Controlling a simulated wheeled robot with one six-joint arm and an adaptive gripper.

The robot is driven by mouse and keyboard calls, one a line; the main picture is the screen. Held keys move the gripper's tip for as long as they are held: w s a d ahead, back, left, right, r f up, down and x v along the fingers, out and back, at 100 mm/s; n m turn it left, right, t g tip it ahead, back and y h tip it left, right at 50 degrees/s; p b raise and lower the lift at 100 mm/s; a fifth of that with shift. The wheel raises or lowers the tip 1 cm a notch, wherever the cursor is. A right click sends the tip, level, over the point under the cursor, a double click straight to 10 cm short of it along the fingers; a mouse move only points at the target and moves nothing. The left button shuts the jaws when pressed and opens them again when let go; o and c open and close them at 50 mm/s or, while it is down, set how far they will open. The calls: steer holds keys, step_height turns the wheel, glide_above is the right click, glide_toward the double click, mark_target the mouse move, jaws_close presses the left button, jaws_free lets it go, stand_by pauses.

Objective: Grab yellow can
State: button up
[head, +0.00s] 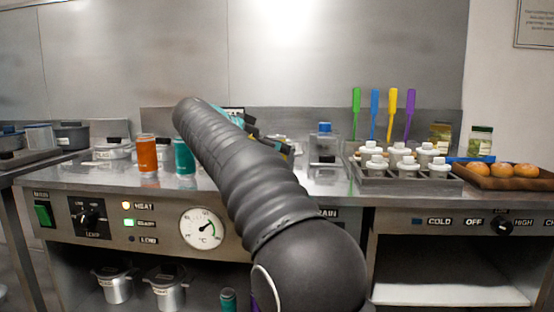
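I see no clear whole yellow can. My arm crosses the middle of the view and hides part of the counter. My gripper (250,128) seems to show only as small dark parts behind the arm, so its fingers and any contact are hidden. An orange can (147,154) and a teal can (183,157) stand upright on the counter left of the arm.
A bottle with a blue cap (324,146) stands right of the arm. Farther right are a rack (400,186) of lidded pots, a wooden tray (510,184) with buns, and jars (481,141). Several coloured utensils stand behind. Clear counter lies before the cans.

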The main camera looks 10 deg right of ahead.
steer(key=shift+x, duration=0.9)
steer(key=c, duration=1.4)
steer(key=shift+c, duration=0.5)
steer(key=shift+r, duration=0.15)
